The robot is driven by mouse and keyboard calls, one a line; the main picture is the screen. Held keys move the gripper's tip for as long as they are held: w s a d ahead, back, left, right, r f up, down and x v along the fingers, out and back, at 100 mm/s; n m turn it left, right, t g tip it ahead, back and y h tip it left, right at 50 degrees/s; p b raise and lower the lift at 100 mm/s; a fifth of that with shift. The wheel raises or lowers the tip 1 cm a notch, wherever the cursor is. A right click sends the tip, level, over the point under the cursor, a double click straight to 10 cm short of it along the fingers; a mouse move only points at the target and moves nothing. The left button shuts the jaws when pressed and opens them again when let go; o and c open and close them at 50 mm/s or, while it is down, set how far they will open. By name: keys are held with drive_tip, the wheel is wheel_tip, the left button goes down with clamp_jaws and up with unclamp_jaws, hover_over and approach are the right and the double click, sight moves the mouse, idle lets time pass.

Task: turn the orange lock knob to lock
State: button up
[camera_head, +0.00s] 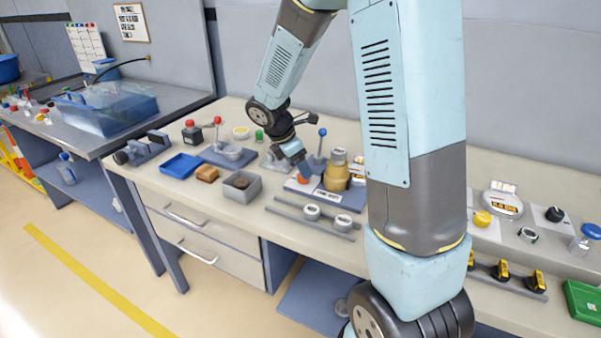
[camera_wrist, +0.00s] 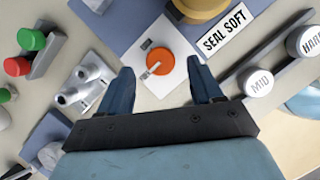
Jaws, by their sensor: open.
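The orange lock knob (camera_wrist: 158,62) shows in the wrist view as a round orange disc with a pale pointer bar across it. In the head view a small orange part of the knob (camera_head: 304,180) shows just below my gripper (camera_head: 305,170).
A brass-coloured cylinder (camera_head: 336,174) stands close to the knob, by a "SEAL SOFT" label (camera_wrist: 226,32). A rail holds white caps marked MID (camera_wrist: 259,82) and HARD. A metal fitting (camera_wrist: 82,86) and red and green buttons lie to the left. A blue-topped lever (camera_head: 321,142) stands behind.

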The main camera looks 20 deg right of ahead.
drive_tip(key=shift+x, duration=1.6)
drive_tip(key=shift+c, duration=0.3)
